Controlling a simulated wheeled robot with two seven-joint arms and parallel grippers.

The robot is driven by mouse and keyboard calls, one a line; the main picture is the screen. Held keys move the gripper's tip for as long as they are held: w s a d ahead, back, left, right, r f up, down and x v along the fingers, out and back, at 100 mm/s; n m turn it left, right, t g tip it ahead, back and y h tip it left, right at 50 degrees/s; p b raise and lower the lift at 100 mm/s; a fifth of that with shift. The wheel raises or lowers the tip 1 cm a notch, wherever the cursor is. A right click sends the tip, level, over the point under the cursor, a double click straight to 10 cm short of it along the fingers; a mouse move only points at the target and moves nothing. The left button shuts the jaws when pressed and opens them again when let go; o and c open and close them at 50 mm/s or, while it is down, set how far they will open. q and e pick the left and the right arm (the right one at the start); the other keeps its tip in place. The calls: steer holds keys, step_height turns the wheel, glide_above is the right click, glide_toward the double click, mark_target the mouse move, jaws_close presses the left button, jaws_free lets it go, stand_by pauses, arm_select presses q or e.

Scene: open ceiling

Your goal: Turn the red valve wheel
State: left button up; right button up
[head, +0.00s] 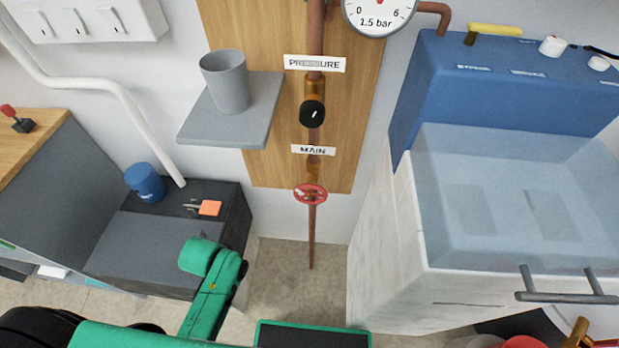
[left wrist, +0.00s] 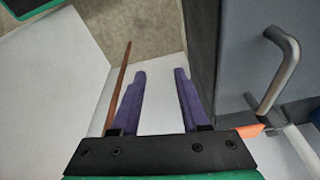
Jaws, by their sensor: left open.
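The red valve wheel (head: 310,195) sits on the vertical copper pipe, below the "MAIN" label (head: 313,150) on the wooden wall panel (head: 345,130). It does not show in the left wrist view. My left gripper (left wrist: 160,75) has two purple fingers, spread apart with nothing between them. A thin length of copper pipe (left wrist: 119,85) shows just left of the fingers. In the head view my green left arm comes in low, left of the wheel, and its fingers are hidden there. My right gripper is in neither view.
A black knob (head: 312,114) and a pressure gauge (head: 379,14) are above the wheel. A grey shelf (head: 205,128) holding a grey cup (head: 226,82) juts out at upper left. A dark cabinet (head: 150,250) stands left, a white unit (head: 385,240) right. Floor between them is clear.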

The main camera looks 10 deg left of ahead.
arm_select(q)
step_height(320, 180, up, 9)
steer(key=d+p, duration=0.1)
steer(key=p, duration=0.1)
steer(key=n+g+h, duration=0.3)
steer(key=n+h, duration=1.5)
steer(key=n, duration=0.2)
glide_toward(299, 186)
steer(key=d+p, duration=0.2)
steer(key=d, duration=1)
steer(key=shift+s+d+r+p, duration=0.15)
steer(key=shift+d+p, duration=0.1)
steer(key=shift+p, duration=0.15)
jaws_close()
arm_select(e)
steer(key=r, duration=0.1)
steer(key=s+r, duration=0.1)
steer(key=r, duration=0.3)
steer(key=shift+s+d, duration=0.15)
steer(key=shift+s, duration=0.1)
